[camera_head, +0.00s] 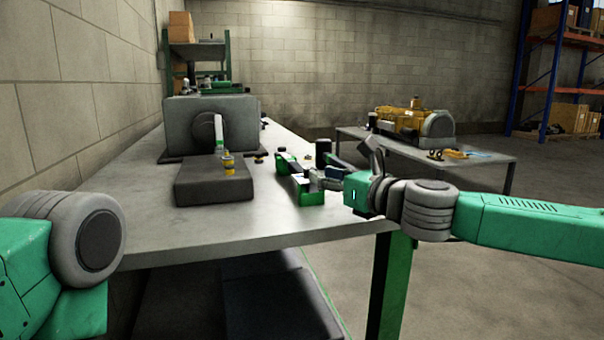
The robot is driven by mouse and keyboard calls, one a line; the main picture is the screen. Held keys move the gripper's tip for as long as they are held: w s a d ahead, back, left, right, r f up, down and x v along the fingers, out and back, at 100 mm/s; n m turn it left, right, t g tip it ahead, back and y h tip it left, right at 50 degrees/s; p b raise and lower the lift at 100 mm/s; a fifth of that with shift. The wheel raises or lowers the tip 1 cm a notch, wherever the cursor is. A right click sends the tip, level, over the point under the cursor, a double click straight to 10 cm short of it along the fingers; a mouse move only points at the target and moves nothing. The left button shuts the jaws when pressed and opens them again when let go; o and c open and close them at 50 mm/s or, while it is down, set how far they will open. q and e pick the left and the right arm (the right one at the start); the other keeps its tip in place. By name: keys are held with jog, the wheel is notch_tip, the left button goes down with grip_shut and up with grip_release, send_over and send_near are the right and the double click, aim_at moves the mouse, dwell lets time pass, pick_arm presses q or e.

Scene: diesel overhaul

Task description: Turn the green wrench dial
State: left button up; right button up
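A grey box-shaped machine (245,118) stands on the table with a round dark dial (203,129) on its front. An upright green handle (219,133) with a yellow lower part (229,165) shows in front of the dial. Whether they are joined I cannot tell. My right gripper (322,180) is over the table's right part, to the right of the dial and apart from it. Its fingers are small and dark, and their opening is unclear. A green tool-like object (311,197) lies beside it. My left arm shows at lower left; its gripper is out of view.
A dark grey block (212,188) sits in front of the machine. Small dark parts (260,157) lie to its right. The near table top (250,225) is clear. A second table (490,160) bears a yellow engine (399,122). Shelving (545,90) stands at the far right.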

aim_at(302, 174)
jog(key=x, duration=0.5)
jog(key=shift+s+a+b, duration=0.1)
jog(key=shift+a+b, duration=0.25)
jog(key=shift+w+a+r, duration=0.1)
jog(key=shift+w+a, duration=0.15)
jog(key=shift+w, duration=0.45)
jog(key=shift+a, duration=0.1)
grip_shut()
